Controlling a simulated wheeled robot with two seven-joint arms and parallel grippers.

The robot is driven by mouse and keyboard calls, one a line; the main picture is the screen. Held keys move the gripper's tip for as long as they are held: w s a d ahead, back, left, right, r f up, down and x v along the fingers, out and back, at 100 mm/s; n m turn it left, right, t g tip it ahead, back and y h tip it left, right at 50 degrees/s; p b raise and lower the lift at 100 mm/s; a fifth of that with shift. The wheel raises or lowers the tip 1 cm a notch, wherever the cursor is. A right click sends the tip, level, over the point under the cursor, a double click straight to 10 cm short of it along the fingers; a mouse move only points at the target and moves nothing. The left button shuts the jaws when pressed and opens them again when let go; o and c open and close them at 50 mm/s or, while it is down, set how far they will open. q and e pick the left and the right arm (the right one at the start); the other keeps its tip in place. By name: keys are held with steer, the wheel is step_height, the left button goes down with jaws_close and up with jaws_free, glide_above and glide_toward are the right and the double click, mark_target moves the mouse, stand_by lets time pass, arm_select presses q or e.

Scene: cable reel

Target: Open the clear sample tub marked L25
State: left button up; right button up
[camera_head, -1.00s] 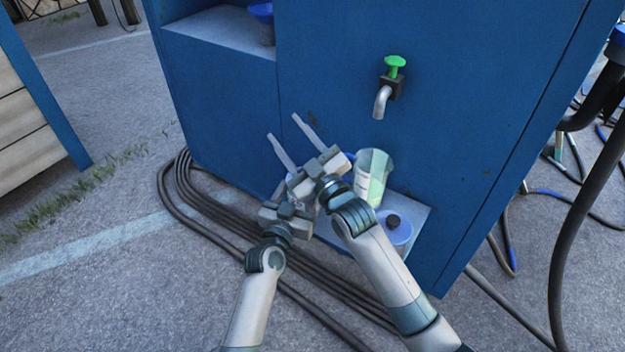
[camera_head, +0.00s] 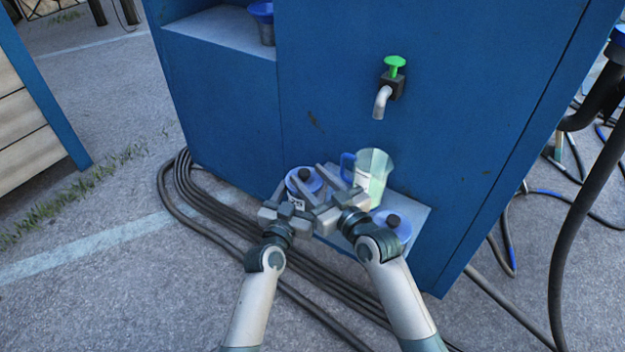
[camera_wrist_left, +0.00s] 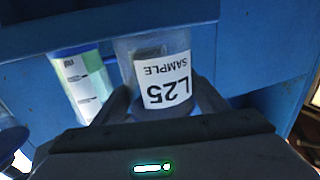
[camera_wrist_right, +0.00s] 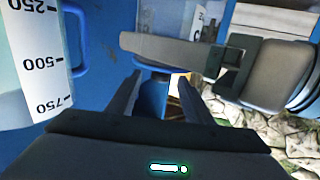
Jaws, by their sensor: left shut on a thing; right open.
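The clear tub (camera_wrist_left: 150,48) with the white label L25 SAMPLE shows upside down in the left wrist view. Its blue lid with a dark knob (camera_head: 305,174) shows in the head view, on the low shelf's left side. My left gripper (camera_wrist_left: 160,100) is shut on the tub, one finger on each side. My right gripper (camera_head: 306,176) is open, with its fingers over the lid area in the head view. In the right wrist view its fingers (camera_wrist_right: 155,85) have nothing clearly between them. Whether they touch the lid cannot be told.
A clear measuring jug (camera_head: 375,165) with a blue handle stands right of the tub. Another blue lid (camera_head: 403,230) with a dark knob is at the shelf's right. A green-handled tap (camera_head: 390,85) projects above the jug. Black cables (camera_head: 215,205) lie on the ground at left.

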mark_target(301, 169)
steer(key=shift+x, duration=3.5)
jaws_close()
steer(key=shift+r, duration=0.75)
steer(key=shift+r, duration=0.3)
steer(key=shift+r, duration=0.1)
